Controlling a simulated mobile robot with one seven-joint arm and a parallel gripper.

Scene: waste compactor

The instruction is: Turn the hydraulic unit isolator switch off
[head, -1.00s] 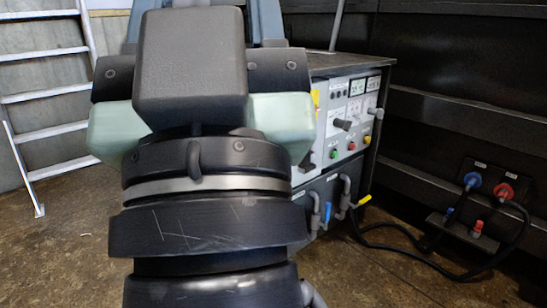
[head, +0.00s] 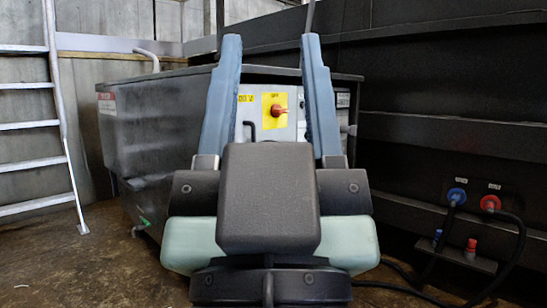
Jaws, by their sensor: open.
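The hydraulic unit (head: 160,120) is a dark cabinet with a grey front panel, behind my gripper. The isolator switch (head: 278,110) is a red knob on a yellow plate on that panel. Its handle looks roughly horizontal; the small lettering above it is hard to read. My gripper (head: 271,45) points away from me with its two blue-grey fingers wide apart and empty. In the head view the switch shows between the fingers. The gripper appears nearer to me than the switch, with no contact visible. My gripper's body hides the lower panel.
A black handle (head: 250,130) sits left of the switch. A ladder (head: 60,130) leans at the left. A dark ribbed wall (head: 440,90) stands at the right, with blue (head: 456,196) and red (head: 490,203) hose couplings. Some floor is clear at the lower left.

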